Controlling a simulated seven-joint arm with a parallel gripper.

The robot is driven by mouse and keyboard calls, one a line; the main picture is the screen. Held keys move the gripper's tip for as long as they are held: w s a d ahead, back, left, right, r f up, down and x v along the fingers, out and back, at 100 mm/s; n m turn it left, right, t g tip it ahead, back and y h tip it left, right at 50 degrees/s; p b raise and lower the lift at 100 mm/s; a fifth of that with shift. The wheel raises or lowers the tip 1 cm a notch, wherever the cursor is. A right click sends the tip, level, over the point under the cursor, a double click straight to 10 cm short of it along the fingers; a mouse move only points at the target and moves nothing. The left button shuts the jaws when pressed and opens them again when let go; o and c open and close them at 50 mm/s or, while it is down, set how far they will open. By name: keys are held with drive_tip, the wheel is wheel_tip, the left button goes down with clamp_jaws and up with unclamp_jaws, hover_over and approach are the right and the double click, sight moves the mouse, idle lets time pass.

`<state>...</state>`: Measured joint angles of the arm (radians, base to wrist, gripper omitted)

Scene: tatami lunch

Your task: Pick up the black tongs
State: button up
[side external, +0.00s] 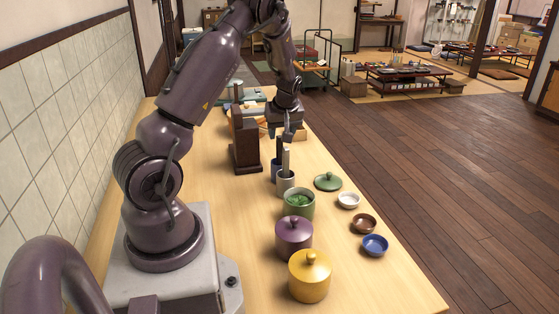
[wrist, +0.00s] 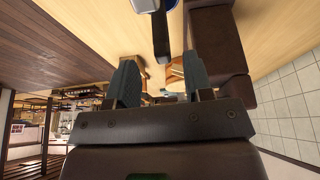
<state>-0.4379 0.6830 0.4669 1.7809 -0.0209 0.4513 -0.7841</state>
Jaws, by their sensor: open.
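A dark upright implement, which looks like the black tongs (side external: 279,147), stands in a blue cup (side external: 276,174) in the side view. In the wrist view, the dark implement (wrist: 160,38) sticks out of the blue-rimmed cup (wrist: 146,4) at the top edge, pointing toward the space between my fingers. My gripper (side external: 288,134) is above the cups, pointing down. In the wrist view my gripper (wrist: 159,72) is open, its two fingers apart with nothing clamped between them. The lower part of the implement is hidden in the cup.
A grey cup (side external: 286,187) with a light-coloured implement stands close in front of the blue cup. A dark brown wooden stand (side external: 245,158) is close to the left. Green, purple and yellow pots (side external: 309,279) and small bowls (side external: 375,245) fill the table's near right.

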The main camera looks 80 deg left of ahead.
sight(279, 159)
drive_tip(key=x, duration=0.5)
drive_tip(key=shift+s+d+f, duration=0.1)
drive_tip(key=shift+s+f, duration=0.05)
drive_tip(key=shift+f, duration=0.05)
clamp_jaws()
